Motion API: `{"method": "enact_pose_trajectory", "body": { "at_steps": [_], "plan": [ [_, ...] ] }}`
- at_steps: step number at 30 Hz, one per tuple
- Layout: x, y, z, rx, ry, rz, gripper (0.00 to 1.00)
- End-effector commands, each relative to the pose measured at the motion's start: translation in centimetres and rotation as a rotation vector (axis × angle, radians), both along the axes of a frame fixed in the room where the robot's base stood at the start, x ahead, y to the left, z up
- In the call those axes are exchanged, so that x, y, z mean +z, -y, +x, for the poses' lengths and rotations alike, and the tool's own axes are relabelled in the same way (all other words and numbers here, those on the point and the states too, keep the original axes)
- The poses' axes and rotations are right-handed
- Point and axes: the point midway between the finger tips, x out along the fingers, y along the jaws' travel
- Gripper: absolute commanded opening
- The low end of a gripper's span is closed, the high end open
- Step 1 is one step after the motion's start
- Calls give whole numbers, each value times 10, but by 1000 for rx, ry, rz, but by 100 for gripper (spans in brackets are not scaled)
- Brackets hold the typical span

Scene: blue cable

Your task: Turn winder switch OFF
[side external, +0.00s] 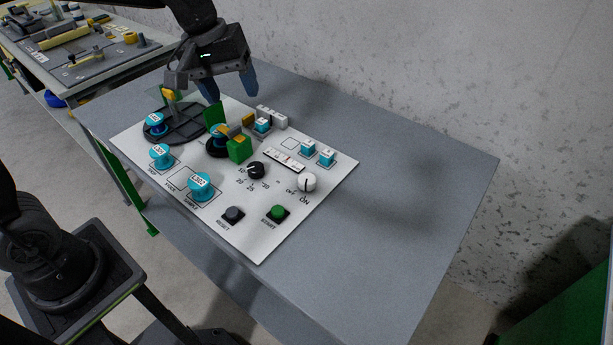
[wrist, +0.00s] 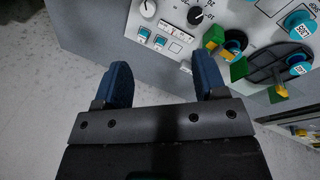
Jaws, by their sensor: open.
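The winder switch looks to be the white knob (side external: 307,182) with ON and OFF printed beside it, at the right of the white panel (side external: 250,237). Its pointer direction is too small to tell for sure. My gripper (side external: 231,95) is open and empty, above the back edge of the panel, well left of and behind the knob. In the wrist view its two blue fingers (wrist: 162,85) stand apart with nothing between them.
A black dial (side external: 256,170) sits left of the knob. Black and green buttons (side external: 278,212) are in front. Teal spools, a green block (side external: 238,150) and a black round plate (side external: 175,133) fill the left. The grey table (side external: 420,190) is clear at the right, with a wall behind.

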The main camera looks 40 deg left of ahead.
Motion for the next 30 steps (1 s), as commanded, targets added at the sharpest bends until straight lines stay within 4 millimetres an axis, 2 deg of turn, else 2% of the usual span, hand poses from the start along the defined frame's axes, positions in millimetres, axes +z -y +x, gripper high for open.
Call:
{"method": "enact_pose_trajectory", "body": {
  "at_steps": [1,6,9,13,16,20,26,30],
  "plan": [
    [-12,0,19,52,-47,-26,70],
    [-54,2,75,246,-187,-112,72],
    [-85,3,103,359,-273,-155,72],
    [-124,4,129,485,-368,-196,72],
    [-148,4,142,555,-420,-217,72],
    [-164,4,150,604,-456,-230,72],
    [-179,10,149,615,-468,-232,72],
    [-202,19,146,613,-469,-229,72]
  ]
}}
